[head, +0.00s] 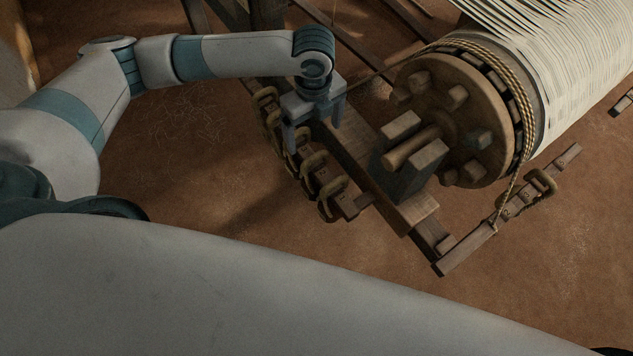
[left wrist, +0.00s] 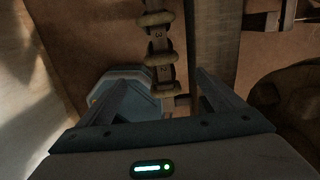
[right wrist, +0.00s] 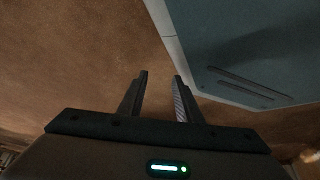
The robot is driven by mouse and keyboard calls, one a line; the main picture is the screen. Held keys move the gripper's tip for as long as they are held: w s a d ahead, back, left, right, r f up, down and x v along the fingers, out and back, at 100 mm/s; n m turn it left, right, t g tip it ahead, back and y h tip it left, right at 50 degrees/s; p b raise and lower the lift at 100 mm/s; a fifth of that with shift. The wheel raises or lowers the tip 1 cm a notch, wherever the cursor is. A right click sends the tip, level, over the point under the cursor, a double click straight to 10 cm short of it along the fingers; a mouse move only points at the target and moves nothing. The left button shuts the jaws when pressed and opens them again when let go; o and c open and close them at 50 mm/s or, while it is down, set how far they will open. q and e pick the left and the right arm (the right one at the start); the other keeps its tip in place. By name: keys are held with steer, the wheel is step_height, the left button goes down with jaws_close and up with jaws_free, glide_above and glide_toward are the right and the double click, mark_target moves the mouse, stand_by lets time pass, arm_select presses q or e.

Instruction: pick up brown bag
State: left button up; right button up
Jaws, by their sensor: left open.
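Several tan-brown, ring-like bags (head: 313,160) hang along a numbered, notched rail under the loom's beam. A similar one (head: 541,183) sits on the rail at the right. I cannot tell which is the brown bag meant. My left gripper (head: 315,130) points down over the left rail, open, with its fingers apart. In the left wrist view, the rail and a bag (left wrist: 153,54) lie beyond the fingertips, and nothing is held between them. My right gripper (right wrist: 160,76) has its fingers apart over bare floor, empty; it is outside the head view.
A wooden beam (head: 365,165) runs beside the left rail. A large wooden drum end (head: 445,85) with pegs stands right of the left gripper, with a rope over it and white warp (head: 575,50) behind.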

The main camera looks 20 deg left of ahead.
mark_target(315, 155)
arm_select(q)
step_height(315, 155, down, 9)
steer(key=shift+r+p, duration=0.1)
steer(key=shift+p, duration=0.5)
steer(key=shift+f, duration=0.9)
steer(key=shift+w+f+p, duration=0.1)
steer(key=shift+f+p, duration=0.25)
step_height(315, 155, down, 4)
steer(key=shift+w+f+p, duration=0.1)
steer(key=shift+p, duration=0.3)
steer(key=shift+c, duration=1)
steer(key=c, duration=1.5)
steer(key=shift+w, duration=0.15)
steer(key=shift+c, duration=0.9)
arm_select(e)
steer(key=s+d+f+g, duration=0.1)
steer(key=s+d, duration=0.3)
steer(key=s, duration=0.5)
steer(key=shift+s+f+g+h, duration=0.15)
steer(key=shift+s+g+h, duration=0.25)
steer(key=shift+g, duration=0.4)
arm_select(q)
steer(key=shift+r, duration=0.25)
